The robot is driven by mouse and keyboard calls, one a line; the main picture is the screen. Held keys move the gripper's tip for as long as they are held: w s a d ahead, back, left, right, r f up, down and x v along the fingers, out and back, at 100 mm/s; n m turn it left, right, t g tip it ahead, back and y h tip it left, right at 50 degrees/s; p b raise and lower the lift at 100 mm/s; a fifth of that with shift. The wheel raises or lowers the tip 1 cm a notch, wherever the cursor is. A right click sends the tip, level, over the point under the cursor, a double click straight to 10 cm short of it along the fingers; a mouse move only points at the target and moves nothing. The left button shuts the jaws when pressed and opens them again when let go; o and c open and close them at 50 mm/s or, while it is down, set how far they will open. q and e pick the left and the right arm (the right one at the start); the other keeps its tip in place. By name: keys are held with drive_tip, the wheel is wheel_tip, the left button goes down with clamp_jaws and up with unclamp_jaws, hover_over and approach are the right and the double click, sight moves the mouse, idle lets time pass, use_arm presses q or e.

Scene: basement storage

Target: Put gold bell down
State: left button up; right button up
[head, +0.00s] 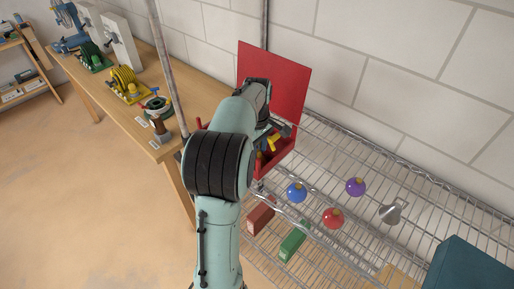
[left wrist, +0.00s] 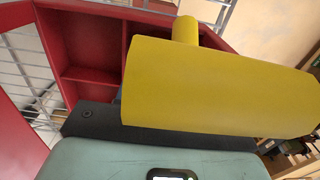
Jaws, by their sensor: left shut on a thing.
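The gold bell (head: 272,143) is small and partly hidden by my arm in the head view. In the left wrist view the gold bell (left wrist: 215,90) is a large yellow body with a short yellow stub on top. My left gripper (head: 281,131) is shut on it, over the open red box. The red box (head: 284,158) stands on the wire shelf with its lid (head: 275,85) raised. The left wrist view shows the red box's compartments (left wrist: 92,77) behind the bell. I cannot tell whether the bell touches the box. My right gripper is not in view.
On the wire shelf (head: 365,228) are blue (head: 297,192), red (head: 333,218) and purple (head: 355,187) baubles and a silver bell (head: 393,211). A teal box (head: 468,266) is at the lower right. A metal post (head: 168,70) and a wooden bench (head: 140,105) stand to the left.

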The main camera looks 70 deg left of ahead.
use_arm(q)
drive_tip(key=shift+o, duration=1.4)
drive_tip(key=shift+f, duration=0.2)
drive_tip(key=o, duration=0.4)
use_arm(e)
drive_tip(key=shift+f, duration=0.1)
use_arm(q)
drive_tip(key=shift+r, duration=0.1)
wheel_tip(320, 180, up, 12)
drive_tip(key=shift+r+p, duration=0.1)
drive_tip(key=shift+p, duration=1.05)
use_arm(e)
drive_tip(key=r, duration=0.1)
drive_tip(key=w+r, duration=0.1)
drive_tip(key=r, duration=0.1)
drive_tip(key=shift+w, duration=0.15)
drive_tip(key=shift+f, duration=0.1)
